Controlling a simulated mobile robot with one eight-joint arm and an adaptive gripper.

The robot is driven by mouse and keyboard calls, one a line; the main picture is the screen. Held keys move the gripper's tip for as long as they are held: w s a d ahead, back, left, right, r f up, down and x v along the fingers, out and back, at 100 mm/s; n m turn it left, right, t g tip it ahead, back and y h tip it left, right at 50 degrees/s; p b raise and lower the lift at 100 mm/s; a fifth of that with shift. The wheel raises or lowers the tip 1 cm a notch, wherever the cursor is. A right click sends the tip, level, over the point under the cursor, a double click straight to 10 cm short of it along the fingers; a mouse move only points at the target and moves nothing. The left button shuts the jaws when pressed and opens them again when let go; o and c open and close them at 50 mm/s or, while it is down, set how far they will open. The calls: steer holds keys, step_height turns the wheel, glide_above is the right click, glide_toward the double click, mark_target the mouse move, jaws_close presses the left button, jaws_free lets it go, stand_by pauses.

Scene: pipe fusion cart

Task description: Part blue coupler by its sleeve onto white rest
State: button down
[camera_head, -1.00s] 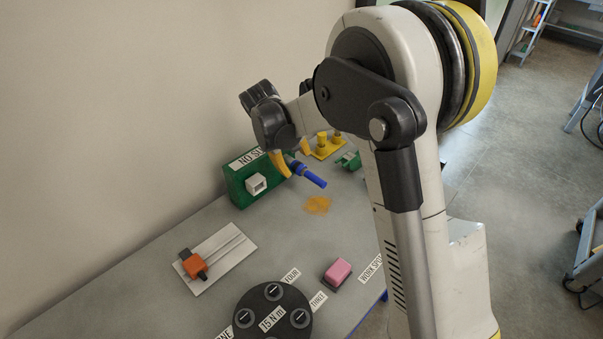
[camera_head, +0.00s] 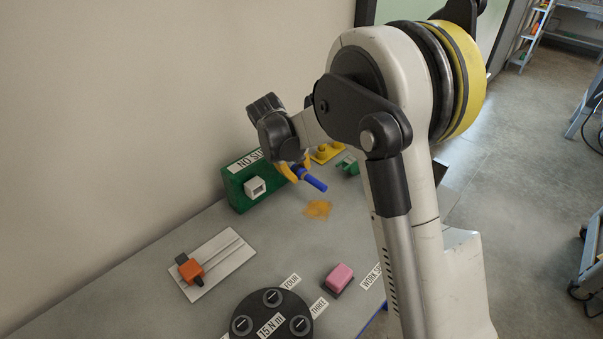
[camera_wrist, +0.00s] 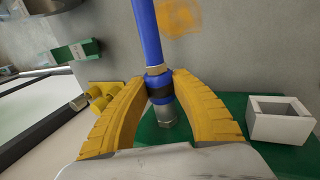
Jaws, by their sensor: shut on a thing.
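The blue coupler (camera_wrist: 159,84) sits between the two yellow fingers of my gripper (camera_wrist: 160,88) in the wrist view. The fingers are shut on its sleeve, around a dark band. A blue hose runs up from it, and a silver end points down toward my palm. In the head view the blue hose (camera_head: 313,181) sticks out to the lower right of my gripper (camera_head: 297,168). The white rest (camera_head: 254,188) is a hollow square block on the green box, left of my gripper. It also shows right of the fingers in the wrist view (camera_wrist: 281,121). Nothing visible sits in it.
The green box (camera_head: 236,192) carries a partly hidden label. Yellow pegs (camera_head: 326,151) and a green bracket (camera_head: 347,165) stand behind my gripper. An orange slider (camera_head: 191,269), a pink block (camera_head: 339,276) and a black dial (camera_head: 270,315) lie nearer.

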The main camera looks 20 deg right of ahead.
mark_target(313, 181)
steer(key=shift+s+d, duration=0.5)
steer(key=shift+s, duration=0.35)
steer(key=shift+s+d, duration=0.5)
steer(key=shift+s, duration=0.4)
steer(key=shift+s+d, duration=0.5)
steer(key=shift+s, duration=0.35)
steer(key=shift+s, duration=0.1)
steer(key=s+f+m, duration=0.1)
steer(key=s, duration=0.1)
steer(key=s+a+f+m, duration=0.1)
steer(key=s, duration=0.1)
steer(key=s+a+f+m+g, duration=0.1)
steer(key=s, duration=0.1)
steer(key=shift+s+m+h, duration=0.25)
steer(key=shift+m+h, duration=0.05)
steer(key=s, duration=0.1)
steer(key=a, duration=0.1)
steer(key=s+a+m, duration=0.1)
steer(key=shift+s+a+f+g, duration=0.2)
steer(key=shift+s+f+g, duration=0.1)
steer(key=shift+s+g, duration=0.1)
steer(key=a+r+n, duration=0.1)
steer(key=a, duration=0.6)
steer(key=a+r+n+t, duration=0.1)
steer(key=a+n, duration=0.1)
steer(key=a, duration=0.4)
steer(key=a+r+n+t, duration=0.1)
steer(key=a, duration=0.6)
steer(key=shift+w+a+n, duration=0.3)
steer(key=shift+w+a, duration=0.05)
